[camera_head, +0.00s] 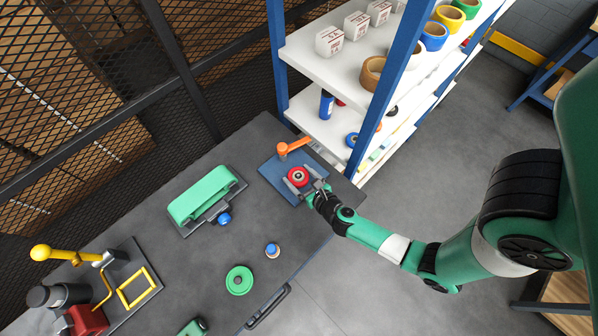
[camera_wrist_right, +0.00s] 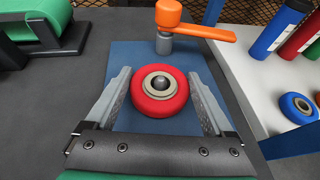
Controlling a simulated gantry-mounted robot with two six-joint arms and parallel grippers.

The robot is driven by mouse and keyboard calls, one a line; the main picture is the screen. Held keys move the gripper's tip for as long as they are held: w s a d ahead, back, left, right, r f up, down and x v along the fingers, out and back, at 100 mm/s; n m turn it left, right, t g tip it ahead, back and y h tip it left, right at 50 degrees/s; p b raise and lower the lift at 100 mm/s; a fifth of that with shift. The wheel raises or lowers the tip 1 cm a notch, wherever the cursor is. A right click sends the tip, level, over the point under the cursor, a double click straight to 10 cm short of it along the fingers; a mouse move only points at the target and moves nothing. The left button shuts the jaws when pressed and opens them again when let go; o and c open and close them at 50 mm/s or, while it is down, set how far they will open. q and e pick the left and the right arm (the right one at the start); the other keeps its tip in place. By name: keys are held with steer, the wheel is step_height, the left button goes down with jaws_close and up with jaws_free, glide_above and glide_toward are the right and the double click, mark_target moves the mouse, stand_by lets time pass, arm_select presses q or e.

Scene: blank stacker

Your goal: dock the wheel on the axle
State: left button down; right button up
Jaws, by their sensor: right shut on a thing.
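The red wheel (camera_head: 298,176) has a pale hub with a dark grey rounded centre. It also shows in the right wrist view (camera_wrist_right: 149,102), above or on the blue plate (camera_wrist_right: 125,60). My right gripper (camera_head: 304,184) is shut on the wheel, with one finger on each side of it. A rounded grey tip (camera_wrist_right: 161,83) shows in the middle of the hub; I cannot tell whether it is the axle or part of the wheel. Whether the wheel touches the plate is hidden. My left gripper is not in view.
An orange lever (camera_head: 295,146) on a grey post stands at the plate's back edge, close beyond the wheel. A shelf rack (camera_head: 335,130) stands right of the bench. A green belt unit (camera_head: 200,194), a green disc (camera_head: 239,280) and a blue-topped piece (camera_head: 272,250) stand on the bench.

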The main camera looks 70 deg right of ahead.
steer(key=o, duration=1.1)
steer(key=shift+o, duration=0.2)
steer(key=shift+p+v, duration=0.55)
steer(key=shift+v, duration=4.95)
steer(key=shift+f, duration=0.1)
